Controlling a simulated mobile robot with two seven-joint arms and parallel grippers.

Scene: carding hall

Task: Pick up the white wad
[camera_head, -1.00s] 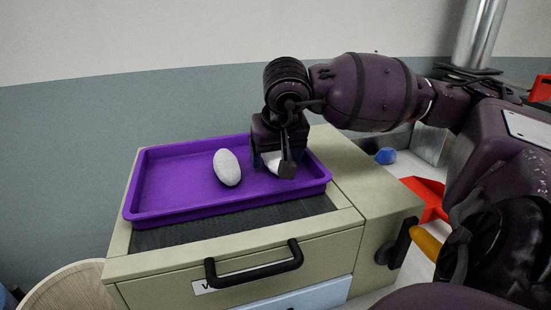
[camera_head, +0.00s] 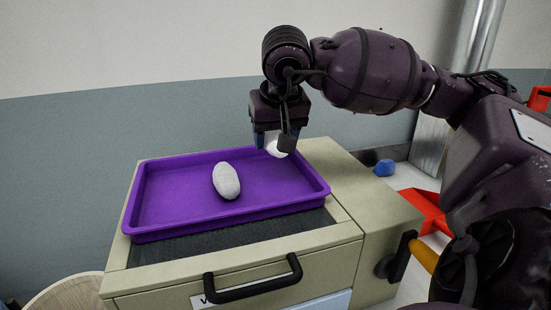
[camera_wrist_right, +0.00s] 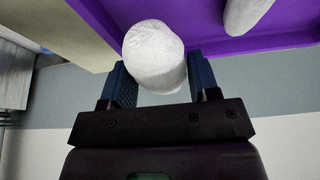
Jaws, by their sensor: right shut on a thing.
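The white wad (camera_head: 276,149) is between the fingers of my right gripper (camera_head: 273,139), held up above the right back part of the purple tray (camera_head: 170,223). In the right wrist view the wad (camera_wrist_right: 154,52) is a rounded, rough white lump between the two blue finger pads of the gripper (camera_wrist_right: 160,75). In the head view the fingers partly hide it. A second pale, egg-shaped lump (camera_head: 226,181) lies in the middle of the tray, and its end shows in the wrist view (camera_wrist_right: 243,14). My left gripper is out of view.
The tray sits on a beige drawer cabinet (camera_head: 365,199) with a black handle (camera_head: 253,284). A wall (camera_head: 60,150) stands close behind. To the right are a blue object (camera_head: 384,168) and a red one (camera_head: 427,209). A round wooden thing (camera_head: 72,290) is at lower left.

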